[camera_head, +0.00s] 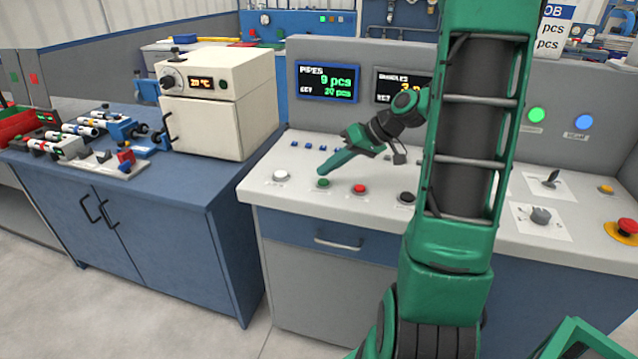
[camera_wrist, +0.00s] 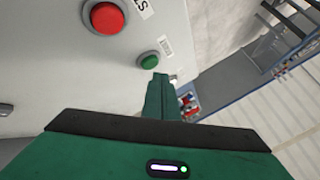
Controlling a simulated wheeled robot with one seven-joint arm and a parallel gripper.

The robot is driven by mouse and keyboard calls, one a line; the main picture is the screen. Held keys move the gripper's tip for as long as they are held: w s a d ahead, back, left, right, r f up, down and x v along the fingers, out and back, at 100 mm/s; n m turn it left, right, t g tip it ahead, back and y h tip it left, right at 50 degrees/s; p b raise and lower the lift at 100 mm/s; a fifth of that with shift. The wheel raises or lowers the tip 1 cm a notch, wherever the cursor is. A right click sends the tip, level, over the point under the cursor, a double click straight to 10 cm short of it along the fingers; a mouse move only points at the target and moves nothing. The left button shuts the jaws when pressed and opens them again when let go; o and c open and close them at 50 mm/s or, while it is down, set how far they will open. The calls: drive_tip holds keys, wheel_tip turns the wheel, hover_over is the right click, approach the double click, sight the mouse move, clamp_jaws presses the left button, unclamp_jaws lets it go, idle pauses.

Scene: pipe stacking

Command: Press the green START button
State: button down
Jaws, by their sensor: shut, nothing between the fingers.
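The green button (camera_head: 323,183) sits on the light grey top of the control console, between a white button (camera_head: 280,176) and a red button (camera_head: 360,188). It also shows in the wrist view (camera_wrist: 149,60), up and left of my fingertips, with the red button farther up-left. My gripper (camera_head: 323,173) is shut and empty, its green fingers pointing down toward the green button. The fingertips (camera_wrist: 160,76) look close to the button; I cannot tell whether they touch it. Its small label is too blurred to read.
A black button (camera_head: 406,198) lies right of the red one. Small blue switches (camera_head: 313,145) stand behind the row. A PIPES display (camera_head: 327,81) reads 9 pcs. A red emergency knob (camera_head: 627,226) is at far right. A cream oven (camera_head: 220,103) stands on the left bench.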

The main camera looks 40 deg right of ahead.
sight(328, 182)
drive_tip(key=shift+r, duration=2.5)
drive_tip(key=shift+s+a, duration=0.1)
drive_tip(key=shift+a, duration=0.05)
drive_tip(key=s+a+g+h, duration=0.1)
drive_tip(key=s, duration=0.1)
drive_tip(key=s+a+f+m+g+h, duration=0.1)
drive_tip(key=s, duration=0.2)
drive_tip(key=s+a+f+h, duration=0.1)
drive_tip(key=s, duration=0.1)
drive_tip(key=shift+s+m+g, duration=0.3)
drive_tip(key=shift+m+g, duration=0.1)
drive_tip(key=s+m+g+h, duration=0.1)
drive_tip(key=s+m+g, duration=0.1)
drive_tip(key=s, duration=0.8)
drive_tip(key=s+a+f+m+g+h, duration=0.1)
drive_tip(key=s+m+g+h, duration=0.1)
drive_tip(key=s, duration=0.7)
drive_tip(key=shift+s+f, duration=0.25)
drive_tip(key=shift+s, duration=0.1)
